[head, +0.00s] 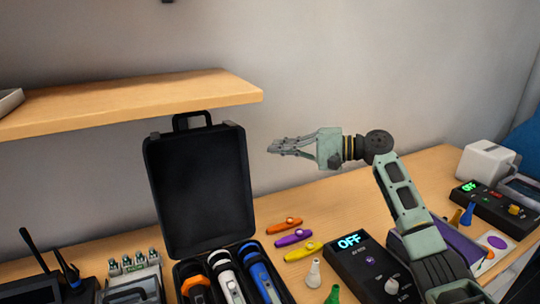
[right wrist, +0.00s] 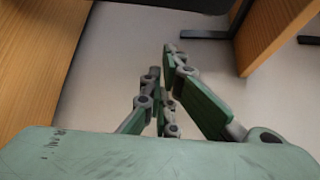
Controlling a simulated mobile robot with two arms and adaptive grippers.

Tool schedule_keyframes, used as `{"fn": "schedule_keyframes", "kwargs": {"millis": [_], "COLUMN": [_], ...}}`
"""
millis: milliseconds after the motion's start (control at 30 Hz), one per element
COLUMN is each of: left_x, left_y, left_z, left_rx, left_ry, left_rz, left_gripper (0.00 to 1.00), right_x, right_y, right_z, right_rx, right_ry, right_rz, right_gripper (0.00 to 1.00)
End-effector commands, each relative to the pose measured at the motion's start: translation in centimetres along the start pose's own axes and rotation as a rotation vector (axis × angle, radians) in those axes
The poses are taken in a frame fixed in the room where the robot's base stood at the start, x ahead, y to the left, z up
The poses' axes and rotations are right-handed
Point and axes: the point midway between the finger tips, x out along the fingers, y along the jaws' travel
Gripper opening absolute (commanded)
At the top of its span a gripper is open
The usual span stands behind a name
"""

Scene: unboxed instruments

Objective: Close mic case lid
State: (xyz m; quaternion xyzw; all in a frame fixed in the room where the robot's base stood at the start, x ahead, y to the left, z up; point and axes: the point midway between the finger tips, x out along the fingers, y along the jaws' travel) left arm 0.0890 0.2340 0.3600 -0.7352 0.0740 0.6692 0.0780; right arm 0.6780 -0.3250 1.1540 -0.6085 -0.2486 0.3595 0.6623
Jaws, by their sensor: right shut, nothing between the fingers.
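The black mic case (head: 291,288) stands on the desk at the lower middle of the head view. Its lid (head: 200,190) is raised upright, with a handle on its top edge. Several microphones lie in the case, one orange and black, a white one (head: 226,277) and a blue one (head: 262,274). My right gripper (head: 272,147) is shut and empty, in the air to the right of the lid and apart from it, pointing left. In the right wrist view its fingers (right wrist: 163,85) are close together with nothing between them. My left gripper is not in view.
A wooden shelf (head: 130,103) juts from the wall above and left of the lid. Orange, purple and yellow kazoos (head: 293,238) lie right of the case, by a black device reading OFF (head: 365,262). More devices stand at the far right and lower left.

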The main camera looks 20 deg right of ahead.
Motion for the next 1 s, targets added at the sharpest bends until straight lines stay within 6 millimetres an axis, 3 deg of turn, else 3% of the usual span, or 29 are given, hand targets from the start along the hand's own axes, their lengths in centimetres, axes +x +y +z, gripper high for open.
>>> {"fn": "schedule_keyframes", "kwargs": {"millis": [400, 733, 1000], "left_x": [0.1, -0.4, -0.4], "left_y": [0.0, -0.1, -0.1], "left_z": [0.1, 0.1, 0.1], "left_rx": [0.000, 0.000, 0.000], "left_ry": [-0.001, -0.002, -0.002], "left_rz": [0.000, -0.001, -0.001], "left_gripper": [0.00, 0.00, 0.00], "right_x": [8.8, 6.6, 6.2], "right_y": [-0.1, 0.0, -0.1], "right_z": [0.1, 2.6, 3.1], "right_rx": [-0.001, -0.001, 0.000], "right_ry": [-0.002, 0.001, 0.001], "right_rz": [-0.001, 0.001, -0.001], "right_gripper": [0.00, 0.00, 0.00]}}
